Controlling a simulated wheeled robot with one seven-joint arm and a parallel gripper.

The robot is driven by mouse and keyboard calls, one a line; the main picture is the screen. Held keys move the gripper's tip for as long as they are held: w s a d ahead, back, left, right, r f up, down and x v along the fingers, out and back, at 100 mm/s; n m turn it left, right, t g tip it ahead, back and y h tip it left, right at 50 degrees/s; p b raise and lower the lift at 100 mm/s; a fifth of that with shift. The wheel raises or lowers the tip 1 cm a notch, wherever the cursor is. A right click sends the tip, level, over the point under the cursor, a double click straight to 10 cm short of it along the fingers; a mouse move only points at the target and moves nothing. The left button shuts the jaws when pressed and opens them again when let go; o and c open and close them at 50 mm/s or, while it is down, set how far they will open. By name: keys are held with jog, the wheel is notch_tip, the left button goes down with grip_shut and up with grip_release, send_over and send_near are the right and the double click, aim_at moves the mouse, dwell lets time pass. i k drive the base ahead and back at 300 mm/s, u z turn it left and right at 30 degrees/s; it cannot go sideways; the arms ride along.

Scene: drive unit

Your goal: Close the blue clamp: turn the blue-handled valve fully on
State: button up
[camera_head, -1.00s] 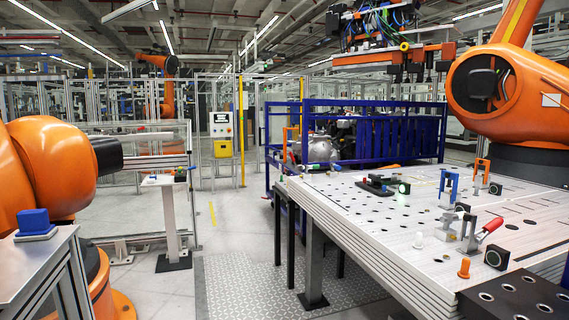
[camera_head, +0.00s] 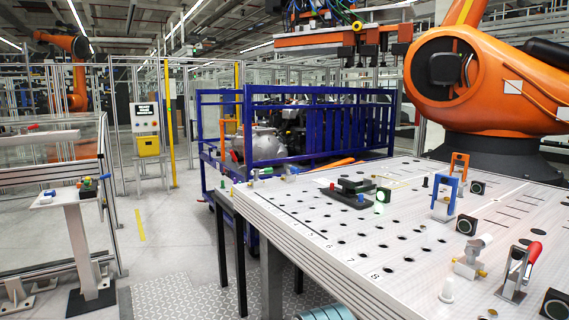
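A blue clamp (camera_head: 446,190), an arch-like blue part on a grey base, stands upright on the perforated table; I cannot tell its exact state. A small stand (camera_head: 85,240) at the left bears small fittings with red, green and blue parts. A small blue piece (camera_head: 105,177) shows at its right edge and another blue spot (camera_head: 48,193) at its left. They are too small to tell which, if either, is a valve handle. My gripper is not in view.
The white perforated table (camera_head: 330,228) fills the right side. It also bears an orange clamp (camera_head: 459,166), a red-handled clamp (camera_head: 518,270) and a black block (camera_head: 352,192). A large orange robot arm (camera_head: 490,80) stands behind it. Open floor (camera_head: 165,240) lies between stand and table.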

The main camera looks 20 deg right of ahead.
aim_at(288, 168)
jog(key=z, duration=0.25)
jog(key=i, duration=0.85)
jog(key=z, duration=0.25)
jog(key=k, duration=0.6)
jog(key=u, duration=0.8)
jog(key=i, duration=2.25)
jog(key=z, duration=0.75)
